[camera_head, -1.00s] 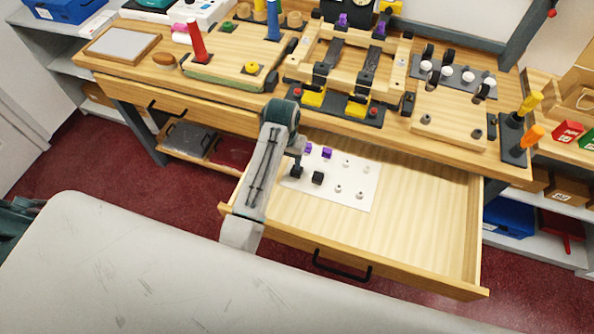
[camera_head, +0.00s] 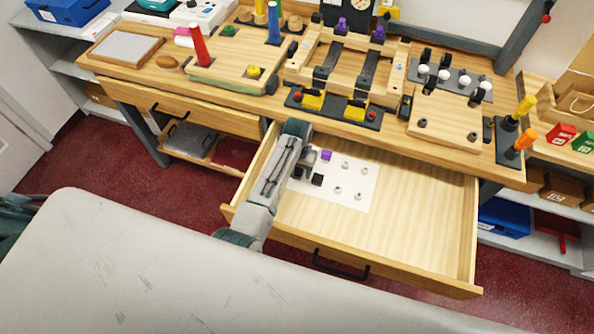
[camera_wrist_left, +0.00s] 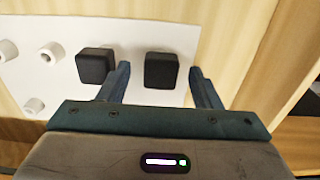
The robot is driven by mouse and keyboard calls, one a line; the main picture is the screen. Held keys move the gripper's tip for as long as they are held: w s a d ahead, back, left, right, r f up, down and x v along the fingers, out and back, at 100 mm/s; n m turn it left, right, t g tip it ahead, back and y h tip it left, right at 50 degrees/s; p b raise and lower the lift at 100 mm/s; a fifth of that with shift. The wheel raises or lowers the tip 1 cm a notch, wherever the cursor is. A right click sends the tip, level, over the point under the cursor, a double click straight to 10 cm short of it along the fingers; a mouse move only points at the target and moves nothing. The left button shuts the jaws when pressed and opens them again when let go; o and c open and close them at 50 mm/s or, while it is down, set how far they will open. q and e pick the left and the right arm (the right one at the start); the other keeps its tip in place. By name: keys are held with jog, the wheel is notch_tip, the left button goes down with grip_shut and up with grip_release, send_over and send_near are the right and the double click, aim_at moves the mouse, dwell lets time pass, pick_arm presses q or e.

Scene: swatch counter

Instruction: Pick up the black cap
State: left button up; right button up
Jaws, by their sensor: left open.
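Two black caps stand on a white sheet inside the open drawer. In the left wrist view one black cap (camera_wrist_left: 161,70) is between the finger lines of my left gripper (camera_wrist_left: 160,77), which is open. A second black cap (camera_wrist_left: 95,66) stands just outside the left finger. In the head view one black cap (camera_head: 317,180) shows beside my left gripper (camera_head: 301,177); the other is mostly hidden there by the arm. I cannot tell whether the fingers touch either cap. My right gripper is in neither view.
The white sheet (camera_head: 365,190) also holds a purple cap (camera_head: 326,155) and several small white-grey pieces. The drawer (camera_head: 420,220) is bare on its right side. The counter above it carries wooden fixtures and a red peg (camera_head: 200,47).

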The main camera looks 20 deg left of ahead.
aim_at(297, 171)
pick_arm(q)
jog(key=shift+f, duration=0.75)
jog(key=c, duration=1.1)
jog(key=shift+o, duration=0.2)
jog(key=shift+r, duration=0.1)
notch_tip(297, 171, up, 9)
jog(key=shift+r+b, duration=0.1)
jog(key=shift+b, duration=0.9)
jog(key=shift+r, duration=0.35)
